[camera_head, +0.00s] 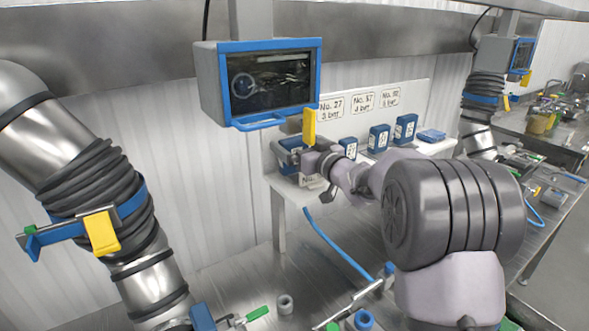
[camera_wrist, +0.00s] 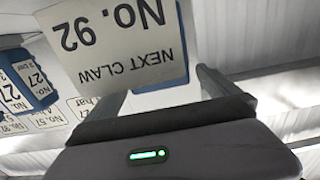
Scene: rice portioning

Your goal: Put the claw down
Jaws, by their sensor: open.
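My gripper (camera_head: 320,166) is at the left end of a white shelf, its jaws apart. In the wrist view the two grey fingers of my gripper (camera_wrist: 162,88) stand apart, and I see nothing clamped between them. A blue labelled block (camera_head: 288,150) sits just left of it, partly hidden, probably a claw. Other blue labelled blocks stand to the right: one (camera_head: 378,138) and another (camera_head: 405,128). An upright yellow piece (camera_head: 309,126) shows right above my gripper; I cannot tell what it belongs to. Whether my fingers touch the block is hidden.
A white card reading "NEXT CLAW No. 92" (camera_wrist: 115,40) is close to my fingers in the wrist view. Numbered signs hang on the white backboard (camera_head: 415,92). A blue-framed screen (camera_head: 270,85) hangs above. A steel pipe (camera_head: 95,190) with black bellows stands left.

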